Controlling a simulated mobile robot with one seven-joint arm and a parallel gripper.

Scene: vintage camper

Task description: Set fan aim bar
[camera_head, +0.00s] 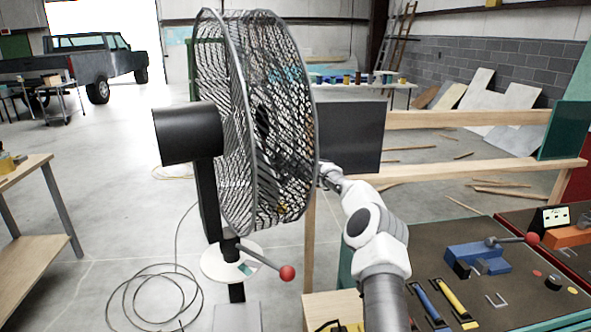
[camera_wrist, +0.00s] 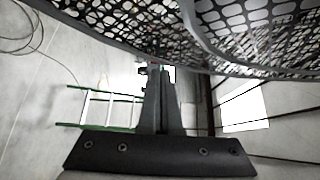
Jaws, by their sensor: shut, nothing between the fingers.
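A large black pedestal fan (camera_head: 255,125) with a wire-mesh cage stands in front of me, with its dark motor housing (camera_head: 188,133) on the left. Below the head, a grey aim bar (camera_head: 262,259) with a red ball end (camera_head: 287,272) sticks out to the right over a round white plate (camera_head: 215,264) with a small coloured mark. My arm reaches up on the right of the fan; its end is partly hidden by the cage in the head view. In the wrist view my gripper (camera_wrist: 158,72) is shut and empty, close beneath the fan cage (camera_wrist: 230,35). The bar is not visible there.
A dark-topped workbench (camera_head: 450,265) with a blue vise (camera_head: 478,257) and tools stands at the right. A wooden bench (camera_head: 30,252) is at the left. A cable (camera_head: 150,300) lies coiled on the floor. A green-railed ladder (camera_wrist: 100,108) shows in the wrist view.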

